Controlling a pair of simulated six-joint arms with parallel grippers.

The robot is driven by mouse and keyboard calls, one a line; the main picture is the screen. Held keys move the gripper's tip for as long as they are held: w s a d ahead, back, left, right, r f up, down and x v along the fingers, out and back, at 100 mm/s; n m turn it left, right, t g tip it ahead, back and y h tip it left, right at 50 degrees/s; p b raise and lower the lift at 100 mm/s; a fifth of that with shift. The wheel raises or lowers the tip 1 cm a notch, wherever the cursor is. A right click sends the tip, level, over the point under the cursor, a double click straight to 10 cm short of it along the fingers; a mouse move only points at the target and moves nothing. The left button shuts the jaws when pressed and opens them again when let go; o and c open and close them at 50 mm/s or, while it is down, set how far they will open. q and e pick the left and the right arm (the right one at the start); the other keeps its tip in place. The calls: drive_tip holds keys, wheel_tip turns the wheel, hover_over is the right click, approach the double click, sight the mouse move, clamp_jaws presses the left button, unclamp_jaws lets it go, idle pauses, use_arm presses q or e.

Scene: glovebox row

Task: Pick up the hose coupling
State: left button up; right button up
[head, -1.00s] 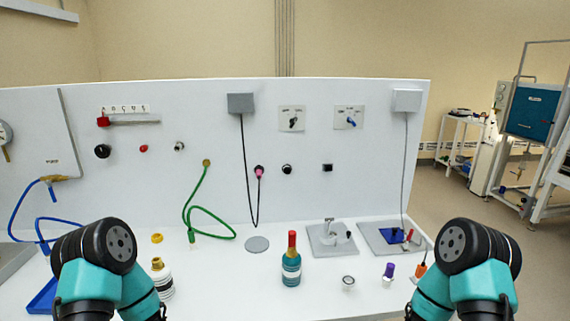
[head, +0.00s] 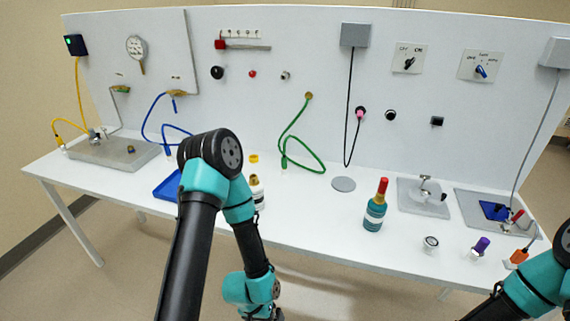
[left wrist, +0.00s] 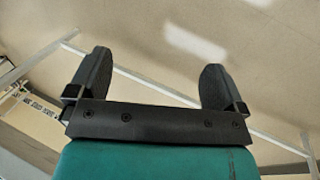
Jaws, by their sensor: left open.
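In the head view, a green hose (head: 301,152) hangs from a brass fitting on the white panel, with a green end piece (head: 284,161) at the bench. A blue hose (head: 151,122) hangs further left, its blue end (head: 168,151) beside my left arm. A yellow hose (head: 78,95) at far left ends in a small pale tip (head: 62,145). I cannot tell which end is the hose coupling. My left gripper (left wrist: 157,65) is open and empty in the left wrist view, facing the floor, away from the hoses. My right gripper is out of view.
A white bench carries a blue tray (head: 166,187), a white bottle (head: 257,193), a teal bottle (head: 375,207) with red top, a purple-capped item (head: 481,246) and a grey plate (head: 110,152). The bench front between the white and teal bottles is clear.

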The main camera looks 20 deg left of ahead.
use_arm(q)
drive_tip(key=shift+c, duration=0.2)
drive_tip(key=c, duration=0.7)
